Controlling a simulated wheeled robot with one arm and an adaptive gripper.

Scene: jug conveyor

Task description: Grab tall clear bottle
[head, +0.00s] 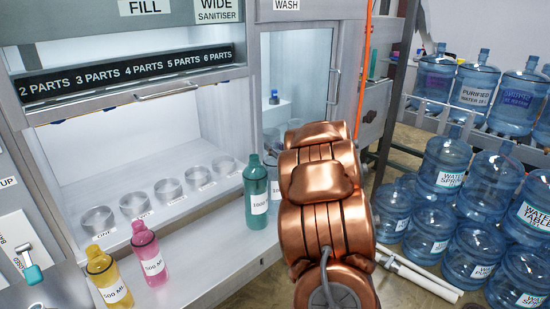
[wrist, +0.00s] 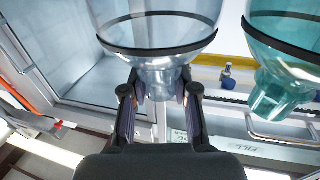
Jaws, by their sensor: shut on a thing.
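The tall clear bottle (wrist: 158,25) fills the upper middle of the wrist view, with a dark band around its body. My gripper (wrist: 160,92) is shut on it, with one finger on each side of its narrow neck. In the head view a sliver of the clear bottle (head: 272,168) shows between the teal bottle and my copper arm, which hides the rest of it and the gripper. I cannot tell whether its base touches the counter.
A teal bottle (head: 255,187) stands just left of the clear one; it is close by in the wrist view (wrist: 285,60). Pink (head: 148,255) and yellow (head: 105,278) bottles stand on the counter's front left. Several blue water jugs (head: 470,255) crowd the right.

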